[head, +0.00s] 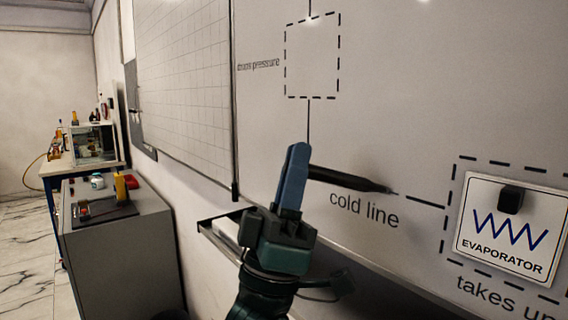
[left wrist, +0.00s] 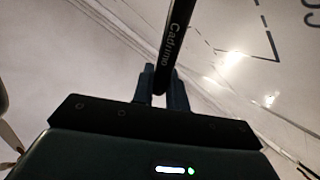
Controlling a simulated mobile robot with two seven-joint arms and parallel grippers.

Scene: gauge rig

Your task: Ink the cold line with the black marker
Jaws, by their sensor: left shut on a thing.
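The black marker (head: 350,179) is held by my left gripper (head: 296,172) in front of the whiteboard, its tip pointing right. In the left wrist view the marker (left wrist: 174,40) stands between the two fingers of my left gripper (left wrist: 162,85). The printed words "cold line" (head: 364,210) are just below the marker. A dark dash (head: 425,201) lies right of the tip and runs toward the dashed box of the evaporator card (head: 511,229). I cannot tell whether the tip touches the board. My right gripper is not in view.
The whiteboard (head: 400,70) has a dashed box (head: 312,56) above, with a vertical line below it. A tray (head: 225,226) juts out under the board behind my left gripper. A grey cabinet (head: 125,255) and a workbench (head: 62,165) stand at left. Marble floor is clear at far left.

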